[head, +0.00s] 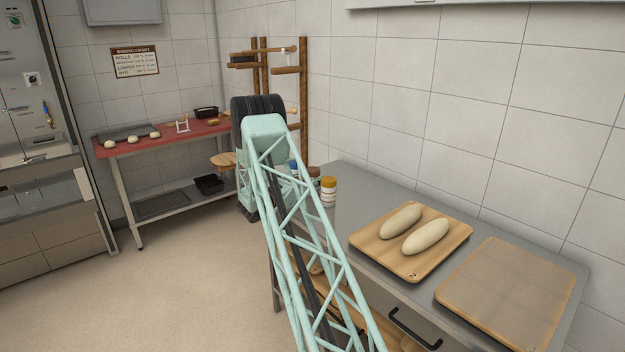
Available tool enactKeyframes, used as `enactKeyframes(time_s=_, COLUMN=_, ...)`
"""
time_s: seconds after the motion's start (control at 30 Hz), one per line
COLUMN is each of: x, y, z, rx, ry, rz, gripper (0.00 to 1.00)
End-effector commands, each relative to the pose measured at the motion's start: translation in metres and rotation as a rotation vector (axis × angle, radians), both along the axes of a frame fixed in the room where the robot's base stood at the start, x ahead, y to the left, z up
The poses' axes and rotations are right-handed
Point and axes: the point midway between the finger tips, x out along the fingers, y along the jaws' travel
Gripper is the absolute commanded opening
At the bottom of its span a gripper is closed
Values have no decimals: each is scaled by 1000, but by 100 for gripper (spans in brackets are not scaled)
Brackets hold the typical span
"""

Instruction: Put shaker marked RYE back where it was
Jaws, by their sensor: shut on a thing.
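A shaker with a yellow-orange lid and pale body (328,191) stands near the far left end of the grey worktop (345,178). Behind it to the left is a shaker with a brown lid (314,172), partly covered. A blue lid (294,167) shows further left at the edge of my arm. No marking can be read at this size, so I cannot tell which one is RYE. My pale green lattice arm crosses the middle and hides the worktop's left end. My gripper is hidden behind it, along with anything it holds.
A wooden board with two dough loaves (410,258) and an empty board (508,290) cover the worktop's near part. A wooden rack (304,95) stands by the wall behind my arm. A red-topped table (165,139) with dough pieces is at the back left. Floor left is clear.

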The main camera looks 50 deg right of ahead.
Motion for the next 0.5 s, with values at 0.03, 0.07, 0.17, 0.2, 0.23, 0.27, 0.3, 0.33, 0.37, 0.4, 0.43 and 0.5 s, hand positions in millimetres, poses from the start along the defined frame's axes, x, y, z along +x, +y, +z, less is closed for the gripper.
enactKeyframes(time_s=0.03, x=0, y=0, z=-1, rx=0, ry=0, rz=0, gripper=35)
enactKeyframes(time_s=0.07, x=0, y=0, z=-1, rx=0, ry=0, rz=0, gripper=38)
enactKeyframes(time_s=0.17, x=0, y=0, z=0, rx=0, ry=0, rz=0, gripper=47)
enactKeyframes(time_s=0.2, x=0, y=0, z=0, rx=0, ry=0, rz=0, gripper=47)
enactKeyframes(time_s=0.23, x=0, y=0, z=0, rx=0, ry=0, rz=0, gripper=47)
enactKeyframes(time_s=0.27, x=0, y=0, z=0, rx=0, ry=0, rz=0, gripper=47)
enactKeyframes(time_s=0.3, x=0, y=0, z=0, rx=0, ry=0, rz=0, gripper=47)
enactKeyframes(time_s=0.33, x=0, y=0, z=0, rx=0, ry=0, rz=0, gripper=47)
enactKeyframes(time_s=0.37, x=0, y=0, z=0, rx=0, ry=0, rz=0, gripper=47)
enactKeyframes(time_s=0.4, x=0, y=0, z=0, rx=0, ry=0, rz=0, gripper=47)
enactKeyframes(time_s=0.43, x=0, y=0, z=0, rx=0, ry=0, rz=0, gripper=47)
enactKeyframes(time_s=0.5, x=0, y=0, z=0, rx=0, ry=0, rz=0, gripper=47)
